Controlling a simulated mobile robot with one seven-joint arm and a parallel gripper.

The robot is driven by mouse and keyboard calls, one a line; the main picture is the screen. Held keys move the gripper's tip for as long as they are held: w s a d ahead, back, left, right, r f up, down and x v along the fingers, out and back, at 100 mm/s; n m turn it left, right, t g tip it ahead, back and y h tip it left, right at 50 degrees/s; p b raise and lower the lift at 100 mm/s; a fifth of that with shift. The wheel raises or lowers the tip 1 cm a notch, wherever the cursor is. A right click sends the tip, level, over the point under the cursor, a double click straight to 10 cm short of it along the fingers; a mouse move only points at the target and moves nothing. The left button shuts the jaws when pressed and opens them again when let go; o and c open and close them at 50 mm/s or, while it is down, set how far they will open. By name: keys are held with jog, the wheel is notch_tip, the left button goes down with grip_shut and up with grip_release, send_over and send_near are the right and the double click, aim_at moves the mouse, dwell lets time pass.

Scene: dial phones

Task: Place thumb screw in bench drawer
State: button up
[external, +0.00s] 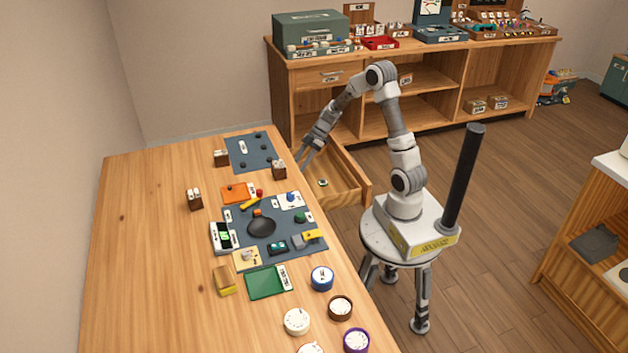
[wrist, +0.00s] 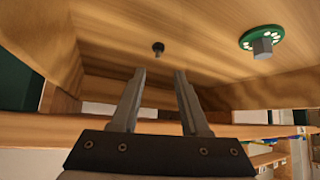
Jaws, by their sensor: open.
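My gripper (external: 303,160) is at the open wooden bench drawer (external: 355,189), near its end by the table. In the wrist view my gripper (wrist: 160,71) has its two fingers apart with nothing between them. A small dark piece (wrist: 158,47), which looks like the thumb screw, lies on the bare drawer floor just beyond the fingertips. It is apart from both fingers. I cannot make it out in the external view. A green disc with white dots and a grey hexagonal knob (wrist: 262,42) lies to its right in the drawer; it also shows in the external view (external: 323,183).
The drawer walls stand close around my gripper. A wooden table (external: 150,260) to the left carries mats, dials and small parts. The bench (external: 415,75) behind has open shelves and boxes on top. The floor (external: 480,200) right of my base is clear.

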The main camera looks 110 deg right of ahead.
jog(key=p+v, duration=0.3)
jog(key=v, duration=0.9)
jog(key=shift+r, duration=0.35)
jog(key=w+a+r+m+g+y, duration=0.15)
jog(key=w+a, duration=0.25)
jog(key=a, duration=0.5)
jog(key=w+a+r+n+g, duration=0.1)
jog(key=w+a+r+g, duration=0.2)
jog(key=a, duration=0.6)
jog(key=s+a+r+m+t+h, duration=0.1)
jog(key=s+a+r+m+h, duration=0.1)
jog(key=a, duration=0.7)
jog(key=s+a+r+m+t+h, duration=0.1)
jog(key=s+a+r+m+h, duration=0.1)
jog(key=a, duration=0.8)
jog(key=shift+s+r+h, duration=0.55)
jog(key=shift+s+r, duration=0.15)
jog(key=shift+r, duration=0.2)
